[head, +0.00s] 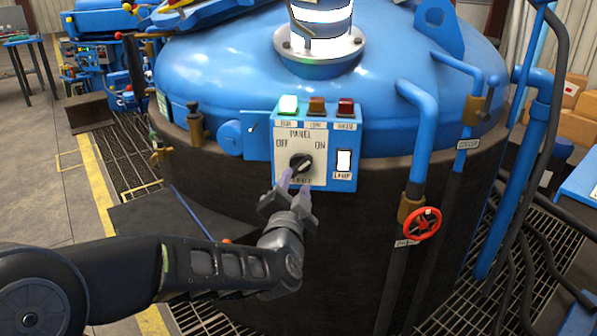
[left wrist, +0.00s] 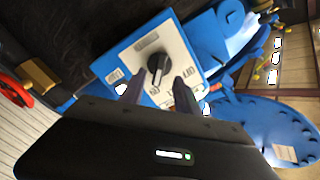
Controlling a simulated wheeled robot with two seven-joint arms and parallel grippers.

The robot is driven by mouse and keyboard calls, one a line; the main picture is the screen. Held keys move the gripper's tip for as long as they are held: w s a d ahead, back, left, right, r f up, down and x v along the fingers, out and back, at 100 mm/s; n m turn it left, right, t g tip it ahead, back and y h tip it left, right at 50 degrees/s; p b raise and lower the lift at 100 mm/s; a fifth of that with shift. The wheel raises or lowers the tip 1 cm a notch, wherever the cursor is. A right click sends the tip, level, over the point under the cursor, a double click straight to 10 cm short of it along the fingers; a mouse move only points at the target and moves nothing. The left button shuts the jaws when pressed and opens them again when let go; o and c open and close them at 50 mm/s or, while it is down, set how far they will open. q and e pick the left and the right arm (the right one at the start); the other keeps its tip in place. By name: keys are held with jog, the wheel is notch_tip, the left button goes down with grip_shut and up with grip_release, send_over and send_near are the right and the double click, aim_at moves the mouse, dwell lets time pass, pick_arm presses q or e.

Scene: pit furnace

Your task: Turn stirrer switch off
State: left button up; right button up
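The stirrer switch is a black rotary knob (head: 301,163) on a white plate of the blue control panel (head: 343,185), between the OFF mark at left and the ON mark at right. Its grip appears slanted up toward the ON side. The left wrist view also shows the knob (left wrist: 158,68). My left gripper (head: 294,184) is just below and in front of the knob, with its fingers apart and nothing between them. In the left wrist view, the fingertips (left wrist: 157,83) lie to either side just short of the knob; I cannot tell whether they touch it. My right gripper is not in view.
The panel is mounted on the large blue-topped furnace vessel (head: 220,65). Green, orange and red lamps (head: 316,106) line its top, and a white lamp switch (head: 344,161) is beside the knob. A red valve wheel (head: 422,223) and blue pipes stand to the right.

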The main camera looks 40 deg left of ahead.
aim_at(299, 170)
pick_arm(q)
jog(key=b+x, duration=0.1)
jog(key=x, duration=0.5)
jog(key=shift+c, duration=0.4)
grip_shut()
